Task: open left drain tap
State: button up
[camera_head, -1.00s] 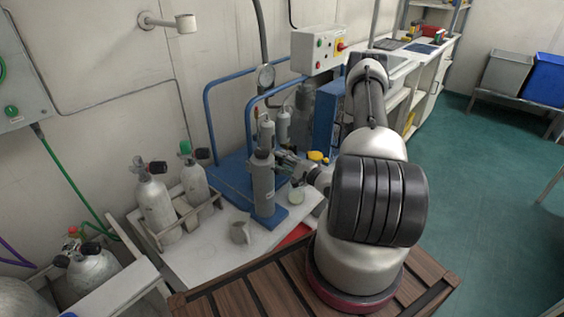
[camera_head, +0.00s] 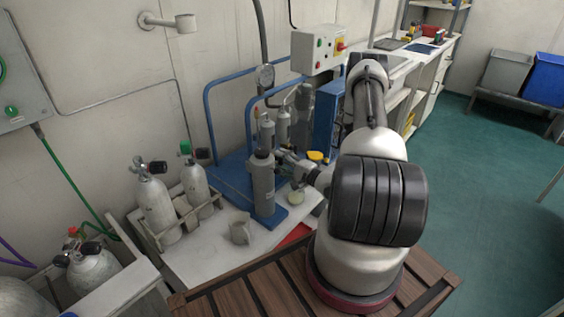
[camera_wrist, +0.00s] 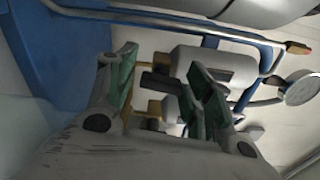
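My gripper (camera_wrist: 165,85) shows in the wrist view with its two green-lined fingers apart. In the head view my gripper (camera_head: 284,160) is at the right side of the tall grey cylinder (camera_head: 263,188) on the blue-framed panel. The fingertips are too small there to make out, and the taps are not clear.
Pale filter cylinders (camera_head: 283,124) stand behind the grey one. Diving bottles (camera_head: 157,207) stand at the left.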

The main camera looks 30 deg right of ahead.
dwell(0.3)
jog(key=v, duration=1.2)
